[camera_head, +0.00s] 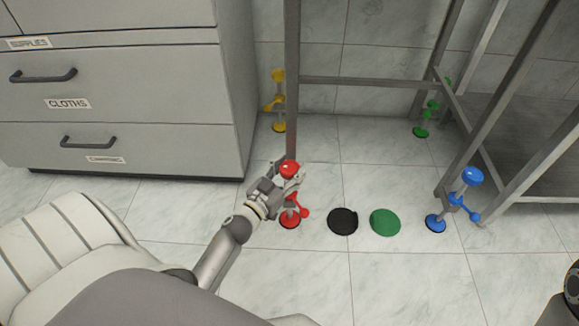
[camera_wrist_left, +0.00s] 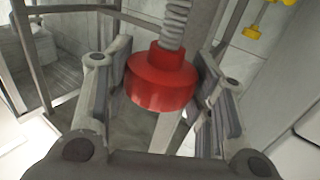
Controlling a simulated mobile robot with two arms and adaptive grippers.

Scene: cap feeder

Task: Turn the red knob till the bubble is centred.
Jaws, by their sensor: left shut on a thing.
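The red knob (camera_head: 290,167) sits on a threaded rod of the frame's near left leg. It also shows large in the left wrist view (camera_wrist_left: 163,80), with the rod rising from it. My left gripper (camera_head: 284,176) is at the knob, with one finger on each side of it, and is shut on it. Below it are a red lever (camera_head: 303,211) and a red foot (camera_head: 289,221) on the floor. No bubble or level shows in either view.
A grey metal frame (camera_head: 360,82) stands at the right, with yellow (camera_head: 279,76), green (camera_head: 421,132) and blue (camera_head: 472,175) leg adjusters. A black disc (camera_head: 342,221) and a green disc (camera_head: 385,222) lie on the floor. A drawer cabinet (camera_head: 150,100) stands left.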

